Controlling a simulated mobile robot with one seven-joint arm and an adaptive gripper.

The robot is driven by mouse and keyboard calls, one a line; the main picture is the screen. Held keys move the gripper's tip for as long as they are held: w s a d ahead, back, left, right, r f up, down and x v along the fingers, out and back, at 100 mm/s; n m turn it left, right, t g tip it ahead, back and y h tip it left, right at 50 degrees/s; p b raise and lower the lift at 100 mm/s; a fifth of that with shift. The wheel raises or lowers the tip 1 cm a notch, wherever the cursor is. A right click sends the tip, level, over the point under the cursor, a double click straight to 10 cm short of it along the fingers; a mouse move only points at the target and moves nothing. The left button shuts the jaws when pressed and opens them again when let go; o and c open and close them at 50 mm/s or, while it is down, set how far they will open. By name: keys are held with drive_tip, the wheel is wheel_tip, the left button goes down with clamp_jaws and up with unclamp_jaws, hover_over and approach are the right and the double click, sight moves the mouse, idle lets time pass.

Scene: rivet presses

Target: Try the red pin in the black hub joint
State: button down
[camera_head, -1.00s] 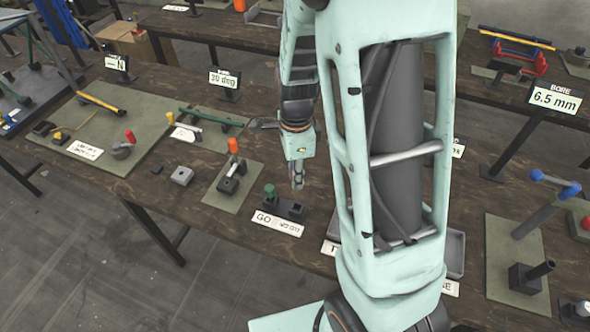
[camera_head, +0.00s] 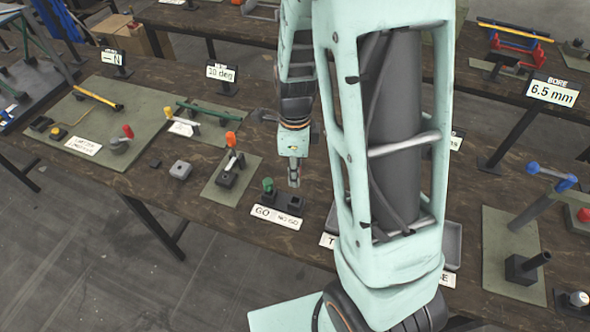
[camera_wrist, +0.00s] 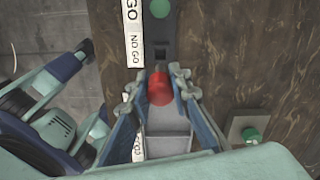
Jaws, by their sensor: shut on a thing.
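My gripper (camera_wrist: 168,74) points down over the bench and is shut on the red pin (camera_wrist: 160,90), whose round red head shows between the fingers in the wrist view. The pin's lower part is hidden. In the head view my gripper (camera_head: 293,180) is just behind the NO GO end of a dark gauge block (camera_head: 290,202); the pin cannot be made out there. I cannot tell for sure which fixture is the black hub joint. Dark jointed fixtures include one with an orange knob (camera_head: 226,178) and one with a red knob (camera_head: 119,146).
A green-headed gauge (camera_head: 268,186) stands in the block's GO end, behind the GO / NO GO label (camera_head: 274,217). Bare wood separates the mats.

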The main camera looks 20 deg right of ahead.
drive_tip(key=shift+f+b, duration=2.05)
drive_tip(key=shift+f, duration=0.85)
drive_tip(key=shift+f+b, duration=1)
drive_tip(key=shift+f, duration=1)
drive_tip(key=c, duration=1.7)
unclamp_jaws()
drive_tip(key=shift+r, duration=0.15)
wheel_tip(320, 180, up, 12)
drive_tip(key=shift+f, duration=0.1)
